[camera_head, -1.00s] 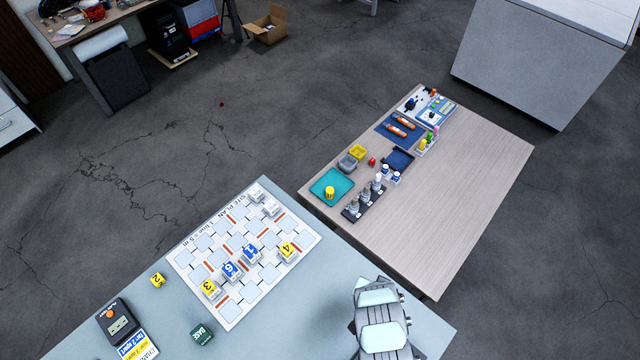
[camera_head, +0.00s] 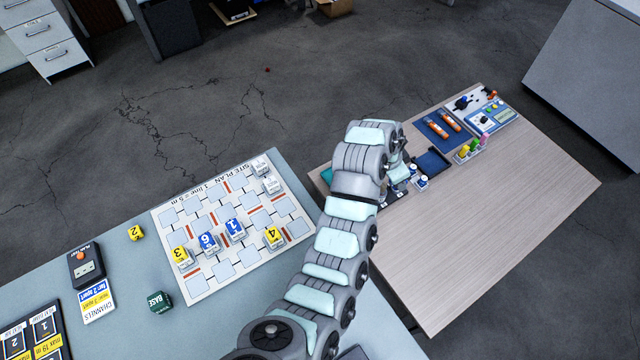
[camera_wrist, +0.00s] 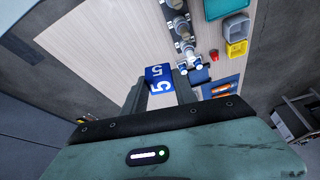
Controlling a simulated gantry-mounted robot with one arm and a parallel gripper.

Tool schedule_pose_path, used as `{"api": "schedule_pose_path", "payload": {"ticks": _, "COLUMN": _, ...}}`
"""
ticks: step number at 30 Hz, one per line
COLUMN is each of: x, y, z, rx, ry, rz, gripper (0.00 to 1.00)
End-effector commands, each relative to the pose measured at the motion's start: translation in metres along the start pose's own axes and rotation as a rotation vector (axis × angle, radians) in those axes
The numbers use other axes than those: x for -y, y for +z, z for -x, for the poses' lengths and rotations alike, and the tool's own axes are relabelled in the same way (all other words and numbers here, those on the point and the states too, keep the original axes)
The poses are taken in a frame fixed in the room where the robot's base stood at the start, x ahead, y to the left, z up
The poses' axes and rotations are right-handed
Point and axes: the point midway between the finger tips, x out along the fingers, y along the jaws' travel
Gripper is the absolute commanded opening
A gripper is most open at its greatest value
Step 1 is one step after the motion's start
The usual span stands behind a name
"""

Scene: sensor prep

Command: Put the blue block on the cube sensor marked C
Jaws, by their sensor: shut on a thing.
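A blue block with a white 5 (camera_wrist: 159,80) is between the two fingers of my gripper (camera_wrist: 160,86) in the wrist view. My gripper is shut on it, over the wooden table. In the head view my arm hides the block. Two bare white cube sensors stand at the right end of the site plan board, one at the top (camera_head: 261,165) and one just below it (camera_head: 271,185). Their letters are too small to read, so I cannot tell which is C. Other sensors there carry blocks: yellow 3 (camera_head: 181,255), blue 6 (camera_head: 208,242), blue 1 (camera_head: 234,228) and yellow 4 (camera_head: 273,236).
The wooden table (camera_head: 500,200) holds a row of metal fittings (camera_wrist: 180,28), a teal tray (camera_wrist: 222,6), a yellow bin (camera_wrist: 237,48) and a red cube (camera_wrist: 213,54). Its front part is clear.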

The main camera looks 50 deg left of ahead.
Motion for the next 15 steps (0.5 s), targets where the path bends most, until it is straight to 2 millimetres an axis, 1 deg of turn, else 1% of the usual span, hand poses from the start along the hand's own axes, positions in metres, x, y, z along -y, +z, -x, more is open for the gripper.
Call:
{"api": "schedule_pose_path", "payload": {"ticks": 1, "x": 0.036, "y": 0.023, "z": 0.0, "rx": 0.004, "ry": -0.01, "rz": 0.009, "gripper": 0.0}}
{"api": "schedule_pose_path", "payload": {"ticks": 2, "x": 0.051, "y": 0.033, "z": 0.004, "rx": 0.003, "ry": -0.009, "rz": 0.011, "gripper": 0.0}}
{"api": "schedule_pose_path", "payload": {"ticks": 3, "x": 0.073, "y": 0.048, "z": 0.011, "rx": 0.002, "ry": -0.013, "rz": 0.015, "gripper": 0.0}}
{"api": "schedule_pose_path", "payload": {"ticks": 5, "x": 0.101, "y": 0.072, "z": 0.021, "rx": 0.002, "ry": -0.013, "rz": 0.024, "gripper": 0.0}}
{"api": "schedule_pose_path", "payload": {"ticks": 6, "x": 0.12, "y": 0.088, "z": 0.031, "rx": 0.001, "ry": -0.02, "rz": 0.032, "gripper": 0.0}}
{"api": "schedule_pose_path", "payload": {"ticks": 8, "x": 0.145, "y": 0.114, "z": 0.044, "rx": 0.001, "ry": -0.025, "rz": 0.047, "gripper": 0.0}}
{"api": "schedule_pose_path", "payload": {"ticks": 9, "x": 0.161, "y": 0.133, "z": 0.055, "rx": 0.001, "ry": -0.029, "rz": 0.059, "gripper": 0.0}}
{"api": "schedule_pose_path", "payload": {"ticks": 11, "x": 0.182, "y": 0.159, "z": 0.072, "rx": -0.002, "ry": -0.039, "rz": 0.076, "gripper": 0.0}}
{"api": "schedule_pose_path", "payload": {"ticks": 12, "x": 0.194, "y": 0.176, "z": 0.084, "rx": -0.002, "ry": -0.045, "rz": 0.088, "gripper": 0.0}}
{"api": "schedule_pose_path", "payload": {"ticks": 15, "x": 0.216, "y": 0.214, "z": 0.111, "rx": -0.002, "ry": -0.054, "rz": 0.118, "gripper": 0.0}}
